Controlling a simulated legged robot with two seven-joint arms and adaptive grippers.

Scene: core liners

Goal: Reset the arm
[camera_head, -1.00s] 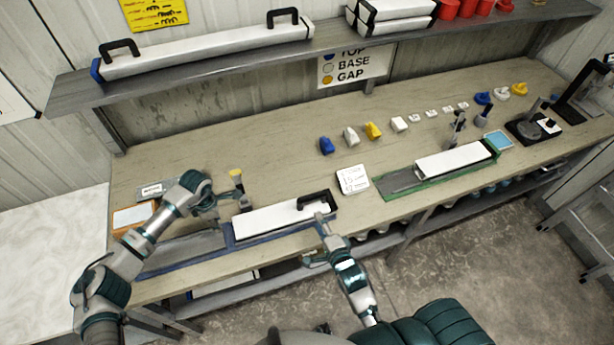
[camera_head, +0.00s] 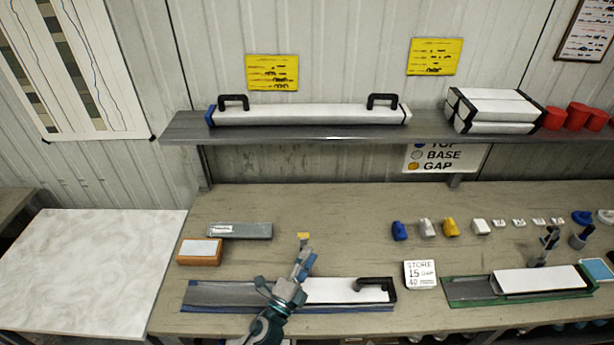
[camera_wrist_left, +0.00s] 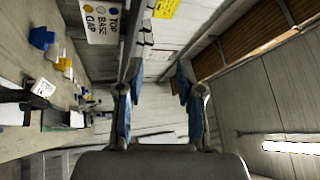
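My left gripper (camera_head: 302,262) is over the blue-edged tray on the bench, its arm coming up from the bottom. In the left wrist view its two fingers (camera_wrist_left: 158,85) stand apart with nothing between them. The blue-edged tray (camera_head: 215,308) holds a white liner (camera_head: 335,290) with a black handle (camera_head: 374,284) at its right end; my arm hides part of both. My right arm and gripper are out of view.
A green-edged tray (camera_head: 465,292) with a white liner lies at the right. Blue, white and yellow pieces line the bench behind. A shelf (camera_head: 300,133) with a long handled liner (camera_head: 310,115) runs above. An orange box (camera_head: 200,251) sits at left.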

